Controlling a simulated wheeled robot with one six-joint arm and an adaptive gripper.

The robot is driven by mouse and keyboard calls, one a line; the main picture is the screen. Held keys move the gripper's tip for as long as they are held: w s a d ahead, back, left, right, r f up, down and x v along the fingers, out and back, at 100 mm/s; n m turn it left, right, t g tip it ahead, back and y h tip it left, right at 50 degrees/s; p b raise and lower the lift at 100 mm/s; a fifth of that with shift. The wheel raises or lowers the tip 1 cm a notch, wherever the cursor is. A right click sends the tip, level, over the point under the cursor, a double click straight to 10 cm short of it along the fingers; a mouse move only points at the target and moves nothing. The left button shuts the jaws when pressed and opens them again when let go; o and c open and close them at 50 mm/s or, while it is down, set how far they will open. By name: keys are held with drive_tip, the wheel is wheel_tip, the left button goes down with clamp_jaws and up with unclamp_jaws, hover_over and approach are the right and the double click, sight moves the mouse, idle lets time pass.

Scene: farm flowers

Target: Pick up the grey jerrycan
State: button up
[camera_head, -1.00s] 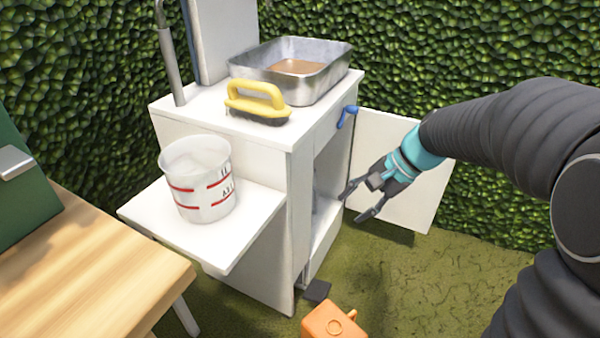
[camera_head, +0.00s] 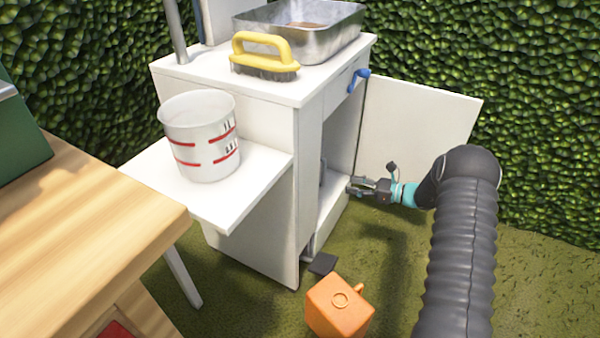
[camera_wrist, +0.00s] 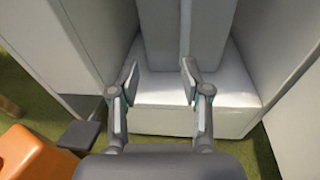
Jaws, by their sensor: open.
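A tall grey shape, seemingly the grey jerrycan (camera_wrist: 163,35), stands inside the open white cabinet (camera_head: 298,200) in the wrist view. In the head view only a sliver of grey (camera_head: 322,172) shows behind the cabinet's front edge. My gripper (camera_head: 354,184) is at the cabinet opening, low and level. In the wrist view my gripper (camera_wrist: 159,66) is open, its fingers pointing at the grey shape with nothing held between them. I cannot tell the exact distance left between them.
The cabinet door (camera_head: 418,130) stands open to the right, close behind my gripper. An orange jerrycan (camera_head: 340,306) and a dark pedal (camera_head: 322,263) are on the grass in front. A white bucket (camera_head: 200,140) sits on the side shelf; a yellow brush (camera_head: 264,55) and metal basin (camera_head: 300,35) are on top.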

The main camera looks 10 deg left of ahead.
wheel_tip(320, 180, down, 8)
drive_tip(key=w+d+r+m+t, duration=0.1)
drive_tip(key=w+d+m+t, duration=0.1)
drive_tip(key=m, duration=0.1)
drive_tip(key=b, duration=0.1)
approach(322, 184)
drive_tip(key=shift+y, duration=0.3)
drive_tip(key=w+a, duration=0.1)
drive_tip(key=a+f, duration=0.1)
drive_tip(key=a, duration=0.1)
drive_tip(key=w+a, duration=0.1)
drive_tip(key=shift+w+a+f, duration=0.15)
drive_tip(key=shift+w+f, duration=0.2)
drive_tip(key=shift+f, duration=0.05)
drive_tip(key=shift+b+x, duration=0.35)
drive_tip(key=shift+x, duration=2.3)
drive_tip(key=shift+s, duration=0.1)
clamp_jaws()
drive_tip(key=shift+r, duration=0.1)
